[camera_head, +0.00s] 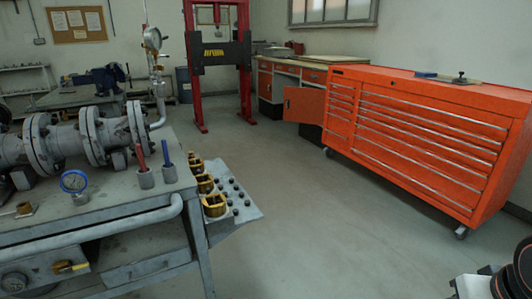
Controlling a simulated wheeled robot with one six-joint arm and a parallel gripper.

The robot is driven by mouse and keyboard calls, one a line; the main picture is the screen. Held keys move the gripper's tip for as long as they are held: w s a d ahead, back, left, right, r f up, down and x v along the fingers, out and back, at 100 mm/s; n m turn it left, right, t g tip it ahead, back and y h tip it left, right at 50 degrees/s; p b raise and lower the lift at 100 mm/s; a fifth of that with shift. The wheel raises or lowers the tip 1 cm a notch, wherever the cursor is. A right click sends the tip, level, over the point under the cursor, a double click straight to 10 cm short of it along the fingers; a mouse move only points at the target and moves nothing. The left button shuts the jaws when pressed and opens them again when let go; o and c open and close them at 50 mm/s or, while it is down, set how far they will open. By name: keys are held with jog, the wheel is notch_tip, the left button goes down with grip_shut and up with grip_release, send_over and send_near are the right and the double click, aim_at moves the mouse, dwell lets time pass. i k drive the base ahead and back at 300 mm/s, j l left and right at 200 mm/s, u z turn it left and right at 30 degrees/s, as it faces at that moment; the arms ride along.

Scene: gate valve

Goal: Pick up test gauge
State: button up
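A small gauge with a blue rim and white dial (74,182), which looks like the test gauge, stands upright on a short grey base near the front of the grey workbench (120,211) at left. Nothing touches it from above. A second gauge with a pale dial (153,39) is mounted high on the upright pipe behind the flanged valve body. A third round dial (14,282) sits below the bench top at the lower left. My gripper is not in view; only dark, orange-ringed parts of my arm show at the lower right corner.
Flanged grey pipework (95,135) lies behind the gauge. Two small cups with a red tool (140,158) and a blue tool (167,152) stand to its right. A brass fitting (25,209) lies to its left. An orange tool cabinet (425,125) stands right; the floor between is clear.

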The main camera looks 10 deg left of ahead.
aim_at(74, 181)
jog(key=u, duration=1.9)
